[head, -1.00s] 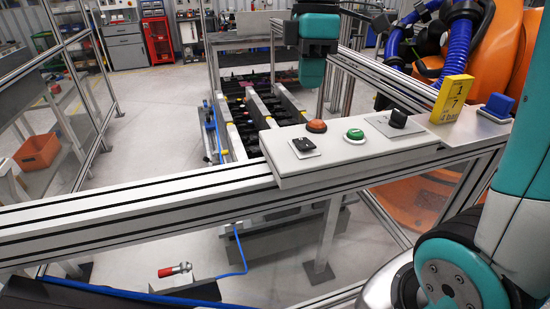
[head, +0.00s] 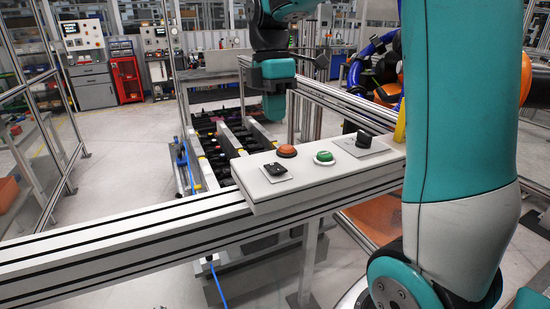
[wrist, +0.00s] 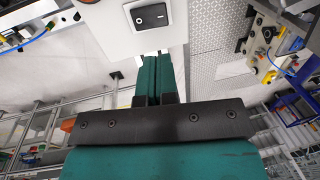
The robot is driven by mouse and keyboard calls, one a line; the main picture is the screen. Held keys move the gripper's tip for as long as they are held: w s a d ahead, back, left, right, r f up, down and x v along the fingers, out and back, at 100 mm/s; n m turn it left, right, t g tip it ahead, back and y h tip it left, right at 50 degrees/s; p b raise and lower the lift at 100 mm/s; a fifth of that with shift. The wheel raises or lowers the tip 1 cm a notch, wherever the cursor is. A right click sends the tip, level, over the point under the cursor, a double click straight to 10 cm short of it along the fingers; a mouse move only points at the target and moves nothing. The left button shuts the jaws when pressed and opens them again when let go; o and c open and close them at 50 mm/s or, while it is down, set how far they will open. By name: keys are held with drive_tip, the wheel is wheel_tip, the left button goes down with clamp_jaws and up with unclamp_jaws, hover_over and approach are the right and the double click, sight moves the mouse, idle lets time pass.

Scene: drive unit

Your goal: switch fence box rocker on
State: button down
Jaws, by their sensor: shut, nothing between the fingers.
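The fence box (head: 300,175) is a pale sloped panel on the fence rail. Its black rocker (head: 274,170) sits on a silver plate at the box's left end. The rocker also shows in the wrist view (wrist: 150,16), at the top, in a black frame with small white marks. I cannot tell which side is pressed in. My gripper (wrist: 155,60) is shut and empty, its teal and dark fingers pointing toward the box just below the rocker in the picture. A gap seems to remain between them.
On the same box are a red button (head: 287,151), a green button (head: 323,157) and a black knob (head: 364,141). The aluminium rail (head: 130,232) runs left from the box. A conveyor (head: 225,140) lies behind.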

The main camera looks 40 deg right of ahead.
sight(276, 167)
drive_tip(key=f+p, duration=0.1)
drive_tip(key=f, duration=0.2)
drive_tip(key=s+f, duration=0.1)
drive_tip(key=f, duration=0.3)
drive_tip(key=f+p, duration=0.1)
drive_tip(key=f, duration=0.2)
drive_tip(key=shift+s+a+f+p, duration=0.15)
drive_tip(key=shift+s+a+p, duration=0.1)
drive_tip(key=shift+s+p, duration=0.05)
drive_tip(key=shift+s+f+t+b, duration=0.1)
drive_tip(key=shift+f+t+b, duration=0.4)
drive_tip(key=shift+b, duration=0.5)
drive_tip(key=shift+s+r, duration=0.1)
drive_tip(key=shift+r, duration=0.1)
drive_tip(key=shift+w+p, duration=0.2)
drive_tip(key=shift+p, duration=0.2)
drive_tip(key=shift+w+d+r+p, duration=0.2)
drive_tip(key=shift+w+p, duration=0.15)
drive_tip(key=shift+w, duration=0.3)
